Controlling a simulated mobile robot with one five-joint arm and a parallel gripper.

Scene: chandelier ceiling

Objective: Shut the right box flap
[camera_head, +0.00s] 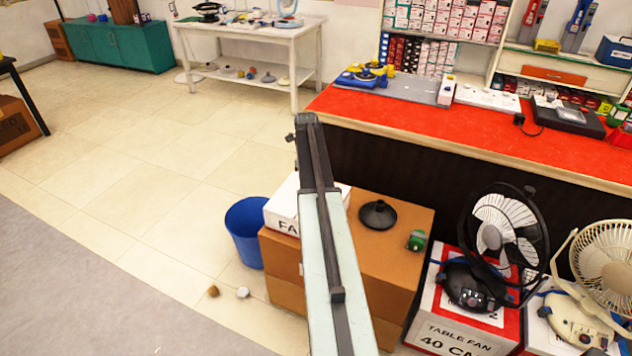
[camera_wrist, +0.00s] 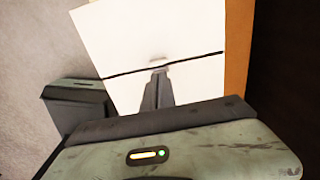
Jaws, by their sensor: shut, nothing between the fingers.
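A white box (camera_head: 283,212) with black lettering stands on a brown carton in the head view, partly hidden behind my arm. In the wrist view its white top shows as two panels, an upper one (camera_wrist: 150,30) and a lower one (camera_wrist: 200,83), with a thin dark seam between them. Both look nearly flat; I cannot tell which is the right flap or whether it is fully down. My gripper (camera_wrist: 159,72) is shut and empty, its tip over the seam; contact is unclear. In the head view my arm hides the gripper.
The brown carton (camera_head: 398,255) also carries a black cone-shaped object (camera_head: 378,214) and a small green item (camera_head: 416,240). A blue bin (camera_head: 245,232) stands at left. Fans (camera_head: 500,235) on boxes stand at right. A red-topped counter (camera_head: 450,122) lies behind. The tiled floor at left is mostly clear.

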